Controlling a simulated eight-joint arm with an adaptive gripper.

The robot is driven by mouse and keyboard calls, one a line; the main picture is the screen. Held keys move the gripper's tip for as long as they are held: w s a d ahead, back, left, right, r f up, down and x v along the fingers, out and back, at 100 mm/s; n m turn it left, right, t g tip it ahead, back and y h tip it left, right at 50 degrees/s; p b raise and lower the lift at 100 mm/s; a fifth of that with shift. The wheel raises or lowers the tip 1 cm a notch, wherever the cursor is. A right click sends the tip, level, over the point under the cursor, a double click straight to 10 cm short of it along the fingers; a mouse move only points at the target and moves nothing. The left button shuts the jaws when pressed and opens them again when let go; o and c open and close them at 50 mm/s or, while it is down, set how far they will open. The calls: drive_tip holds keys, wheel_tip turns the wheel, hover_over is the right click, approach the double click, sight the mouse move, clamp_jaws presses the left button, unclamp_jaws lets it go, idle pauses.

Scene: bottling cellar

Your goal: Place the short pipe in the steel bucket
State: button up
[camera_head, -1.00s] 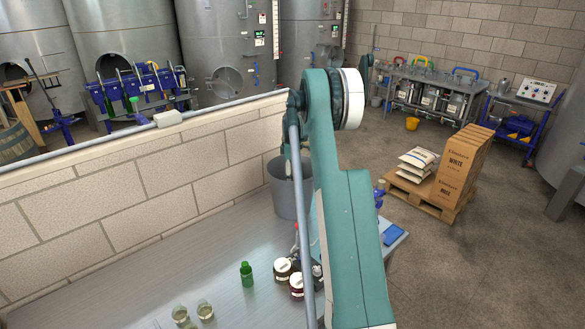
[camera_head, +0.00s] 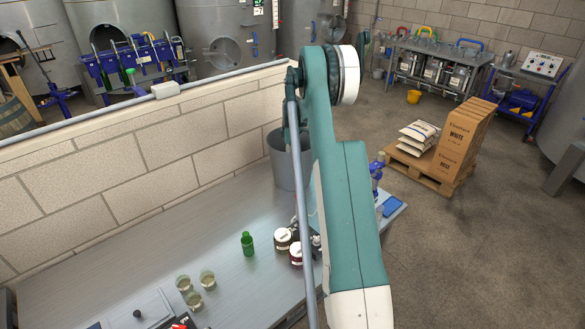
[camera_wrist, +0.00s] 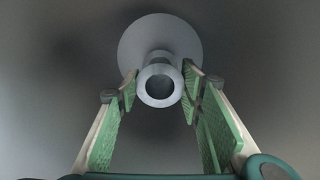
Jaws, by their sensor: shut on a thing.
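The short pipe (camera_wrist: 159,86) is a grey metal tube in the wrist view, its round open end facing the camera and a wide pale disc (camera_wrist: 185,38) around its far end. My gripper (camera_wrist: 160,82) is shut on it, with green pads on both sides of the tube. The steel bucket (camera_head: 279,168) stands on the bench by the wall in the head view, partly covered by my arm. My wrist comes down at the bucket's mouth, but the fingers and pipe are hidden there. The wrist view's background is plain blurred grey, so I cannot tell how deep the pipe is.
A blue-handled item (camera_head: 377,168) stands right of my arm, and a pallet of boxes (camera_head: 466,140) is on the floor.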

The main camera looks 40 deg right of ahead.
drive_tip(key=shift+f, duration=1.85)
drive_tip(key=shift+f, duration=0.2)
drive_tip(key=o, duration=1.1)
drive_tip(key=shift+r, duration=0.2)
wheel_tip(320, 180, up, 12)
